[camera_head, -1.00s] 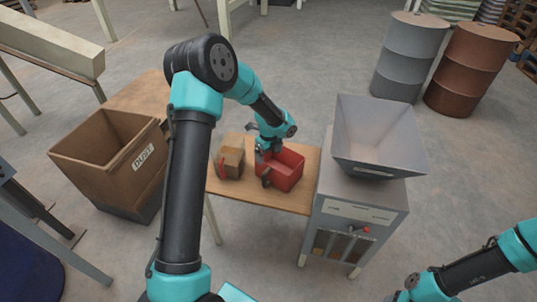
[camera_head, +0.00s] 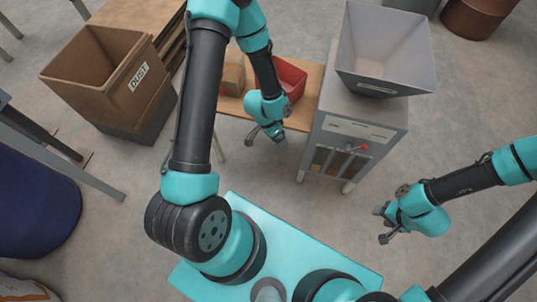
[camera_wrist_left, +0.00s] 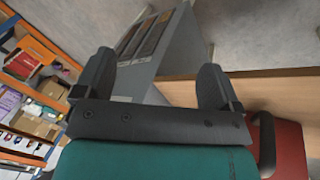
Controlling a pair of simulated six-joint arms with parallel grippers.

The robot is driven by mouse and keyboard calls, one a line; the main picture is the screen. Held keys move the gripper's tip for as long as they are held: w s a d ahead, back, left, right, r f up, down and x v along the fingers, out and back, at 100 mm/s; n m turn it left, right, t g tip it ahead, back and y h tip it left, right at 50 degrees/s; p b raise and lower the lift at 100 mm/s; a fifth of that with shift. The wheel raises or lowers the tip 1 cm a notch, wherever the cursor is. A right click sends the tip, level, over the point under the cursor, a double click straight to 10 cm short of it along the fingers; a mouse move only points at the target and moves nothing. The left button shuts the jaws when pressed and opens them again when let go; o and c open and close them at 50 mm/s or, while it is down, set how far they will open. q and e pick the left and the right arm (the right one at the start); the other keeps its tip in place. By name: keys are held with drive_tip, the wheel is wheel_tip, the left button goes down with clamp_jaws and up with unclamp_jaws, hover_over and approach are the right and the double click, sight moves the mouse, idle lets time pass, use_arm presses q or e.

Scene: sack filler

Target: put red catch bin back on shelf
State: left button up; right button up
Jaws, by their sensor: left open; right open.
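The red catch bin (camera_head: 291,76) sits on the wooden shelf board (camera_head: 236,104) at the left side of the grey filler machine. My left arm partly hides it in the head view. In the left wrist view the red bin (camera_wrist_left: 290,145) shows at the right edge with a dark handle. My left gripper (camera_head: 266,135) is open and empty in front of the board's near edge, apart from the bin. Its open fingers (camera_wrist_left: 156,82) also show in the left wrist view. My right gripper (camera_head: 382,223) is open and empty over the floor at the right.
A brown dust bin (camera_head: 105,80) stands at the left. The floor between machine and right gripper is clear.

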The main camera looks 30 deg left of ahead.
use_arm(q)
drive_tip(key=s+d+f+n, duration=0.1)
drive_tip(key=s+n, duration=0.5)
drive_tip(key=s, duration=0.1)
drive_tip(key=shift+s+d+f+n, duration=0.15)
drive_tip(key=shift+s+f+n, duration=0.1)
drive_tip(key=shift+n, duration=0.15)
idle(0.8)
